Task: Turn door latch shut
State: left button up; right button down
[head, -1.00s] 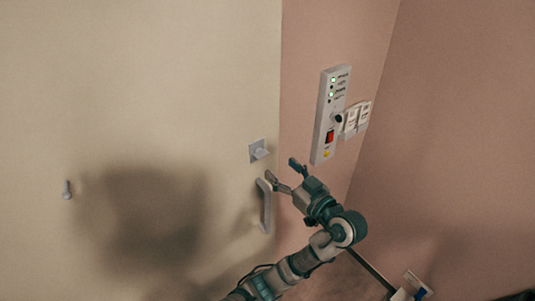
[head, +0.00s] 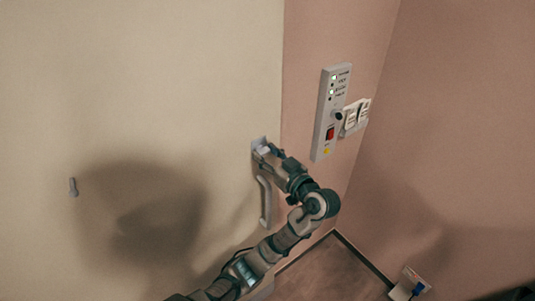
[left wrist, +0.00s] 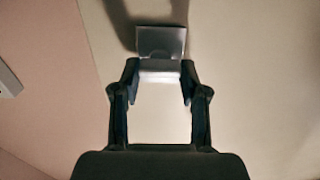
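The door latch (head: 258,144) is a small grey plate with a turn piece, on the cream door near its right edge. My left gripper (head: 268,151) is right at the latch in the head view. In the left wrist view the latch plate (left wrist: 160,40) is straight ahead, with the pale turn piece (left wrist: 160,70) between my spread fingertips. The fingers are open on either side of it; I cannot tell whether they touch it. In the head view the gripper partly hides the latch. My right gripper is not in view.
A grey door handle (head: 265,203) sits just below the latch, close to my arm. A control panel (head: 330,113) with lights and a red switch is on the pink wall to the right, beside white switches (head: 355,117).

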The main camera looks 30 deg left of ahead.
pick_arm(q)
jog(key=shift+a, duration=0.1)
dwell(0.5)
jog(key=shift+w+r+m+p, duration=0.1)
jog(key=shift+m+p, duration=0.65)
jog(key=shift+m, duration=0.25)
jog(key=m+p, duration=0.3)
jog(key=m, duration=0.1)
jog(key=shift+m, duration=0.3)
jog(key=m+p, duration=0.6)
jog(key=shift+w, duration=0.15)
jog(key=m+p, duration=0.2)
jog(key=shift+m, duration=0.3)
jog(key=shift+f+m+p, duration=0.3)
jog(key=shift+m+p, duration=0.05)
jog(key=shift+m, duration=0.85)
